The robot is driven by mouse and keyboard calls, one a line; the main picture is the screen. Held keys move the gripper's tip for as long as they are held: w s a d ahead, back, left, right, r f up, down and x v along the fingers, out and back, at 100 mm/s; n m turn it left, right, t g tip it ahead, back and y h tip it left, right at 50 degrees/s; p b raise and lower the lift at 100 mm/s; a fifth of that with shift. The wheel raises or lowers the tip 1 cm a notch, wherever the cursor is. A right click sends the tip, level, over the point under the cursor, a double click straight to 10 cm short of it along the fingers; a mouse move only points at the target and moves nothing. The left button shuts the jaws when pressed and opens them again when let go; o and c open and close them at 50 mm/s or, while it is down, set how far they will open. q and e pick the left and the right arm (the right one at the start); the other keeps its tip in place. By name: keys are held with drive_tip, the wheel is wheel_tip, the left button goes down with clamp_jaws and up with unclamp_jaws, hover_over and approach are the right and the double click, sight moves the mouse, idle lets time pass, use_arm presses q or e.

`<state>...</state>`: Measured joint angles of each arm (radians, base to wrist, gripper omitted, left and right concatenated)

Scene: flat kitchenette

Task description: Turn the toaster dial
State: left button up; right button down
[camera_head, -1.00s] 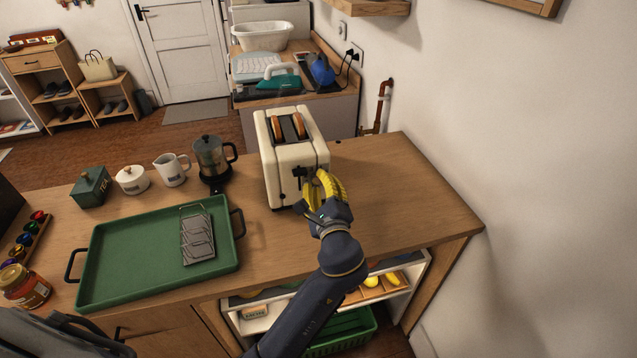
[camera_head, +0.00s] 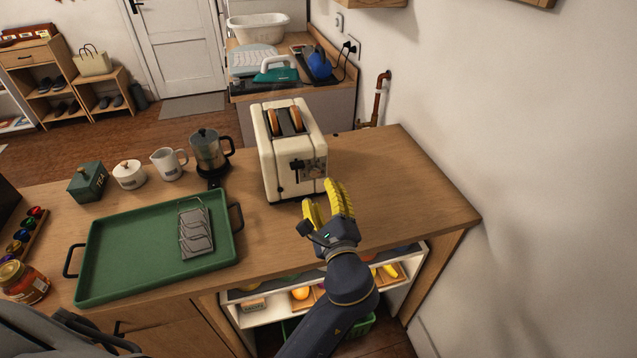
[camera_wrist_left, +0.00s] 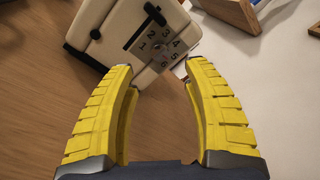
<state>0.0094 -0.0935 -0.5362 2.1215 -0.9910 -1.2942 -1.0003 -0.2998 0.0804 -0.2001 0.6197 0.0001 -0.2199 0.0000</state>
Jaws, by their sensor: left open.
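The cream toaster (camera_head: 282,172) stands upright on the wooden counter with two browned slices in its top slots. Its numbered dial (camera_head: 309,168) is on the front face, at the right. In the left wrist view the dial (camera_wrist_left: 162,53) shows on a metal plate with numbers around it, just beyond my fingertips. My left gripper (camera_head: 324,197) has yellow ribbed fingers, is open and empty, and stands in front of the toaster's front right, apart from it. In the wrist view the gap between the fingers (camera_wrist_left: 158,68) faces the lower part of the dial plate. My right gripper is not in view.
The counter right of the toaster is clear, up to the wall.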

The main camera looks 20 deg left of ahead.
use_arm(q)
drive_tip(key=shift+v, duration=2.5)
